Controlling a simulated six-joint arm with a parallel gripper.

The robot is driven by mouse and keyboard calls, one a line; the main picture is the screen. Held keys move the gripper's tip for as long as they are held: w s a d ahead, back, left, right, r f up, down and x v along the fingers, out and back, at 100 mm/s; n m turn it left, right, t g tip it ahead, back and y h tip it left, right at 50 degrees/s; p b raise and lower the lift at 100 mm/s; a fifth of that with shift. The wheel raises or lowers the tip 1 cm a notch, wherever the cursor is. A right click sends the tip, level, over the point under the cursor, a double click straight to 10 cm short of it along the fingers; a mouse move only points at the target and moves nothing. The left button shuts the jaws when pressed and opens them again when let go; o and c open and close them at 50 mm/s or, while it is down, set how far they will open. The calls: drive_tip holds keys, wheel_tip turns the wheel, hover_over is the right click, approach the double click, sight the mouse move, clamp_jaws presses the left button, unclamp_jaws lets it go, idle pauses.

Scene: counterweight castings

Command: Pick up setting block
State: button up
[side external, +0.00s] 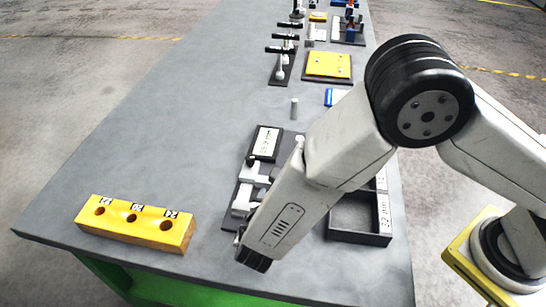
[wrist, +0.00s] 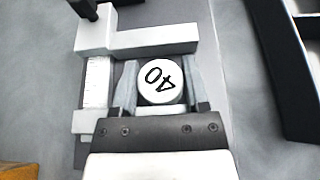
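A round white block marked 40 (wrist: 161,82), which I take to be the setting block, sits between the two fingers of my gripper (wrist: 160,85) in the wrist view. The fingers flank it closely, one on each side; I cannot tell whether they press on it. The block stands between the jaws of a white caliper-like gauge (wrist: 150,41). The gauge's lower jaw is partly hidden by my gripper. In the side view the gauge (side external: 246,191) lies on a dark plate; my own arm hides the block and fingertips there.
A yellow block with three holes (side external: 135,223) is at the table's front left. A dark divided tray (side external: 359,239) is right of my arm; its wall (wrist: 276,70) shows in the wrist view. A small grey pin (side external: 294,108) and several fixtures stand farther back.

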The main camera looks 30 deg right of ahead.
clamp_jaws()
drive_tip(key=shift+r, duration=0.1)
drive_tip(key=shift+r, duration=4.95)
drive_tip(key=shift+w, duration=0.1)
drive_tip(key=w+d+r+n+t+y, duration=0.25)
drive_tip(key=w+d+r, duration=0.45)
drive_tip(key=d, duration=0.4)
drive_tip(key=d+r+n+t+y, duration=0.1)
drive_tip(key=d+r+n+y, duration=0.2)
drive_tip(key=d, duration=0.8)
drive_tip(key=shift+w, duration=0.2)
drive_tip(key=shift+d+f+h, duration=0.1)
drive_tip(key=shift+h, duration=0.15)
